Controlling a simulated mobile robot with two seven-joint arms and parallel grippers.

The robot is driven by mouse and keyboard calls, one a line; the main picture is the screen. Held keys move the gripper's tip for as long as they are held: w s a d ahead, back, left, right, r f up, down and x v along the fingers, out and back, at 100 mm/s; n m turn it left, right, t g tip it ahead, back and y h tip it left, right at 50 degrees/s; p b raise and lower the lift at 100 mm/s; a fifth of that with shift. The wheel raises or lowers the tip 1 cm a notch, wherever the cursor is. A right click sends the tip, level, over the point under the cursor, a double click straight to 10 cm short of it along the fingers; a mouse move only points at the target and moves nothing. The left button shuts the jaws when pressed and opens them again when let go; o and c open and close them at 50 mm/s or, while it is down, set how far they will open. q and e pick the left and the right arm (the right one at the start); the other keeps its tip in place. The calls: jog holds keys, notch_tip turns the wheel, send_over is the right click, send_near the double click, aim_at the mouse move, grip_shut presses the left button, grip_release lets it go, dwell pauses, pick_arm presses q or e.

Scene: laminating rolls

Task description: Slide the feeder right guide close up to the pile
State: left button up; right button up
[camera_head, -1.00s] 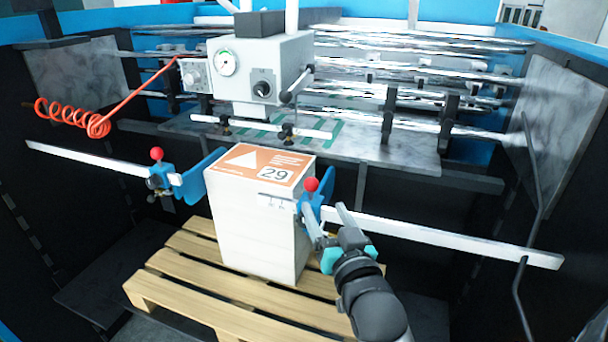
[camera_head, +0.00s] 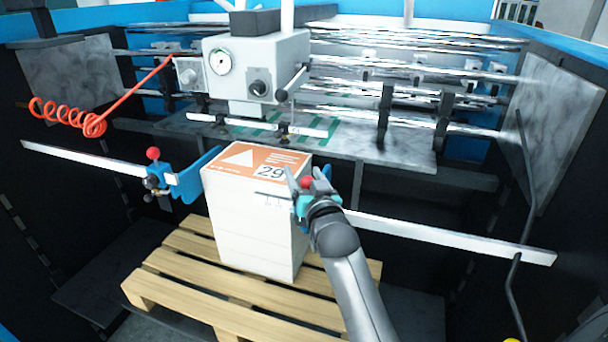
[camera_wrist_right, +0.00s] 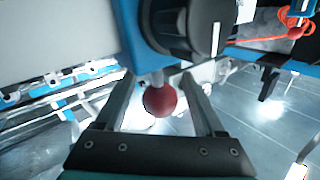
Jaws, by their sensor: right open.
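The pile (camera_head: 250,220) is a tall white stack with an orange-and-white printed top, standing on a wooden pallet. The feeder right guide, with its red knob (camera_head: 307,182), sits on the white rail at the pile's right front side. My right arm hides most of the guide, and I cannot tell whether its plate touches the pile. My right gripper (camera_head: 302,184) is at the knob, open. In the right wrist view the red knob (camera_wrist_right: 160,99) shows between the two spread fingers, with the guide's dark dial above. My left gripper is out of view.
The left guide with its red knob (camera_head: 153,154) and blue plate (camera_head: 197,177) stands left of the pile. The white rail (camera_head: 440,235) runs free to the right. A grey feeder head (camera_head: 258,65) is behind the pile. The pallet (camera_head: 215,285) lies below.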

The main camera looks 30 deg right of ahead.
grip_shut()
dwell(0.7)
dwell(0.8)
